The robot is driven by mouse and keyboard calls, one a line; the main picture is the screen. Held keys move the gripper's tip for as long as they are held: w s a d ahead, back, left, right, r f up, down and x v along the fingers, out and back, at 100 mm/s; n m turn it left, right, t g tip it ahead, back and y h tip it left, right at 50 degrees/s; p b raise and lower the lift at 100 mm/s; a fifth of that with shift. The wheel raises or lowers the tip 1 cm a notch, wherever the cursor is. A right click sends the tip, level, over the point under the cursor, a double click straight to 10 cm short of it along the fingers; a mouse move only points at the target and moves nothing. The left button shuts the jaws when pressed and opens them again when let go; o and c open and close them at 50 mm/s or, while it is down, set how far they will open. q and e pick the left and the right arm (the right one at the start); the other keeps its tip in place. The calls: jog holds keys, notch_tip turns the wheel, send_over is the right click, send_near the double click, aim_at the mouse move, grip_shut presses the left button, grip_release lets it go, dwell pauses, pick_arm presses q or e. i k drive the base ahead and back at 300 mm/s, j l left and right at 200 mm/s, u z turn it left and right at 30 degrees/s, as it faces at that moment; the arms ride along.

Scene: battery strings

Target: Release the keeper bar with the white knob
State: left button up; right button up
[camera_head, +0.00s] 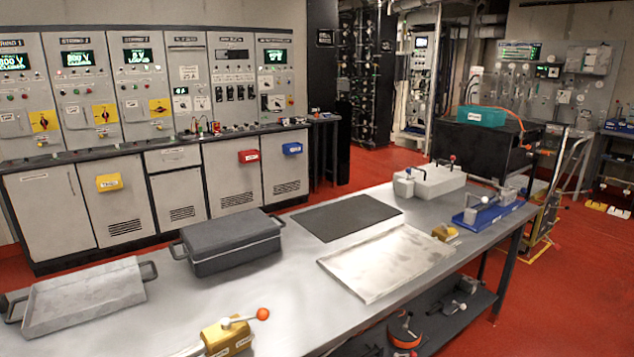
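Several things with knobs stand on the long grey bench; I cannot tell for sure which part is the keeper bar. A gold block (228,337) at the near edge has a lever with an orange ball (262,314) and a white end (226,322). Neither of my grippers is in view.
On the bench (300,300) are a pale open tray (85,297), a dark lidded case (228,244), a black mat (346,216) and a pale metal plate (388,262). A small gold block (445,233) sits near the right edge. Control cabinets (140,90) line the left wall.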

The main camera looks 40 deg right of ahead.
aim_at(485, 199)
jog(key=z, duration=2.05)
jog(key=i+l+u, duration=0.2)
jog(key=i+l, duration=0.45)
jog(key=l, duration=0.15)
